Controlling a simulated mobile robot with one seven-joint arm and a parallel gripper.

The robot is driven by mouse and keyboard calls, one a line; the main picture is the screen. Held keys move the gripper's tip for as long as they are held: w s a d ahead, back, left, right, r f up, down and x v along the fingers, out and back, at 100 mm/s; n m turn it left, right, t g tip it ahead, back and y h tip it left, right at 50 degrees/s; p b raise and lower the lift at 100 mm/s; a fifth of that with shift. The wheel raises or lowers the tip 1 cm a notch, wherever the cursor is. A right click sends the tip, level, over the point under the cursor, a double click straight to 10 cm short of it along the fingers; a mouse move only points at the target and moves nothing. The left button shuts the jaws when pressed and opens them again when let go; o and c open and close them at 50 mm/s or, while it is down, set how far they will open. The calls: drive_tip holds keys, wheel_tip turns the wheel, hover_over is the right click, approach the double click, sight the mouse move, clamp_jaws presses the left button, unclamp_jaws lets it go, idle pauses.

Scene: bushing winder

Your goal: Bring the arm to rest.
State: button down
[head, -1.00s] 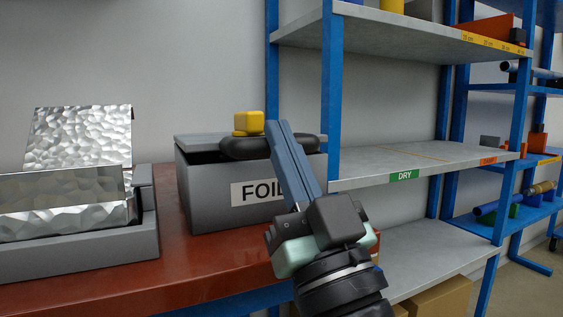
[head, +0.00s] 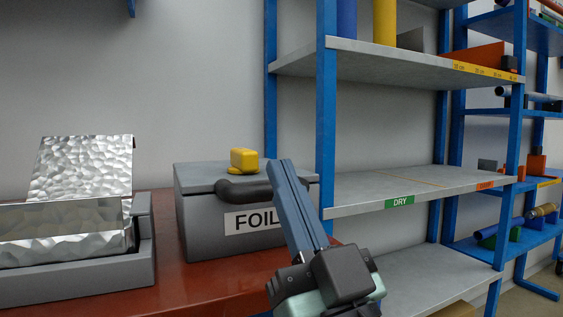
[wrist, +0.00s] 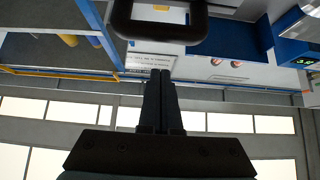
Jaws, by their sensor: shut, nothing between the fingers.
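My gripper (head: 281,166) is in the lower middle of the head view, with its two long blue-grey fingers together, pointing up and slightly left. Nothing shows between them. The fingers pass in front of the right part of the grey FOIL box (head: 200,230); I cannot tell the exact gap. In the wrist view the shut fingers (wrist: 160,76) point up toward a dark loop-shaped handle (wrist: 160,30). The box's grey lid (head: 195,178) lies on it, with a dark handle (head: 240,190) at the front, partly hidden by my fingers.
A grey tray (head: 90,285) with crinkled foil (head: 85,170) stands at the left on the red-brown bench (head: 215,285). A blue-framed shelf (head: 326,120) with a DRY label stands close on the right.

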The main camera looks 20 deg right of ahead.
drive_tip(key=f+b+v, duration=0.1)
drive_tip(key=b+v, duration=0.1)
drive_tip(key=v, duration=0.4)
drive_tip(key=a+r+p, duration=0.6)
drive_tip(key=a+r, duration=0.1)
drive_tip(key=r, duration=0.4)
drive_tip(key=a+r+p, duration=0.6)
drive_tip(key=a+r, duration=0.1)
drive_tip(key=r, duration=0.4)
wheel_tip(320, 180, up, 37)
drive_tip(key=s+h+p, duration=0.1)
drive_tip(key=p, duration=3.6)
drive_tip(key=shift+t+p, duration=0.4)
